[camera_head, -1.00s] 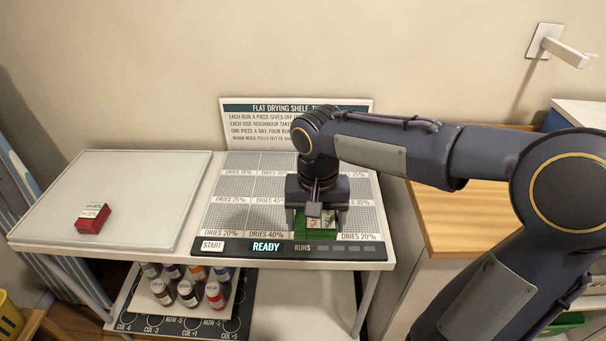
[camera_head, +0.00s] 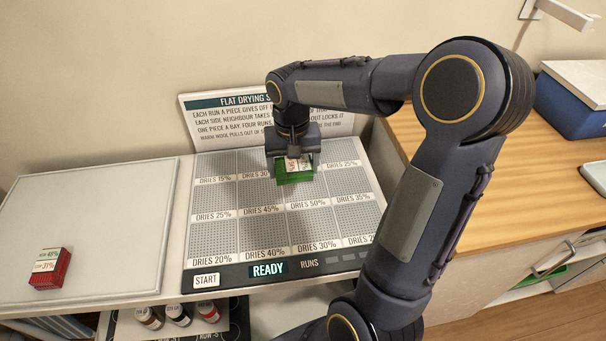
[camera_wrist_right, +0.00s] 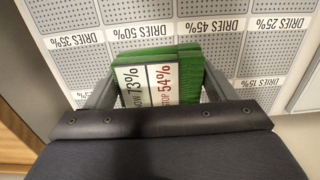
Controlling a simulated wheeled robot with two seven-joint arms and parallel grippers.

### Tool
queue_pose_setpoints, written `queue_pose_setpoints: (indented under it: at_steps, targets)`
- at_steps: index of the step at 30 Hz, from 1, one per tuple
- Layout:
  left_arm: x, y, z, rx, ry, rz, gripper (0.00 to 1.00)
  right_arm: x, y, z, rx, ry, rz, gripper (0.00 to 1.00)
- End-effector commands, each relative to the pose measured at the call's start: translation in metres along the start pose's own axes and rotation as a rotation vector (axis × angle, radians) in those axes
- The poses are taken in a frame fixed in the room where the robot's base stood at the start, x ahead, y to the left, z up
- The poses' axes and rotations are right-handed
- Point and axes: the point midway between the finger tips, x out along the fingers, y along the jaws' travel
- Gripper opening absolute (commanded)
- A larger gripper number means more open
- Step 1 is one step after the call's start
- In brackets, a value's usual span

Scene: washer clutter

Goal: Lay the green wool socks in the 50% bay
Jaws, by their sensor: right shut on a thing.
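The green wool socks (camera_head: 296,179), a folded green stack with a white and red label, are between the fingers of my right gripper (camera_head: 294,170). In the right wrist view the socks (camera_wrist_right: 160,80) show a label reading 73% and 54%. The 50% bay (camera_head: 304,194) is in the shelf's middle row, third from the left. In the head view the socks appear at its far edge, toward the top row. In the right wrist view they overlap the 50% and 45% bays. Their height above the shelf is unclear. My left gripper is not in view.
A red labelled piece (camera_head: 50,268) lies on the white board (camera_head: 110,210) at the left. A sign (camera_head: 215,118) stands behind the grey shelf. The shelf's front strip has a START button (camera_head: 206,280). Bottles stand below. The visible bays look empty.

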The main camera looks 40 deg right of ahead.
Motion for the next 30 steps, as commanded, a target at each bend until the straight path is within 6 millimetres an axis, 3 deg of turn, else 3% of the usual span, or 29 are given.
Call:
queue_pose_setpoints:
  at_steps: [3, 9, 14, 20, 30]
  targets:
    - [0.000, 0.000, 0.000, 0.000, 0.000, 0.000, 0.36, 0.024, 0.014, -0.017, 0.004, -0.005, 0.003, 0.55]
    - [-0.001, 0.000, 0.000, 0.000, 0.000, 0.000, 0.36, 0.048, 0.025, -0.033, 0.002, -0.001, 0.000, 0.55]
    - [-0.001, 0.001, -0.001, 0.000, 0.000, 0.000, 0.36, 0.058, 0.030, -0.039, 0.001, -0.002, 0.001, 0.55]
    - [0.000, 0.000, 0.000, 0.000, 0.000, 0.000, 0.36, 0.086, 0.032, -0.042, -0.001, -0.003, 0.001, 0.55]
    - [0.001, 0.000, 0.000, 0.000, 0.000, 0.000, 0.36, 0.092, 0.032, -0.042, 0.000, 0.000, 0.000, 0.55]
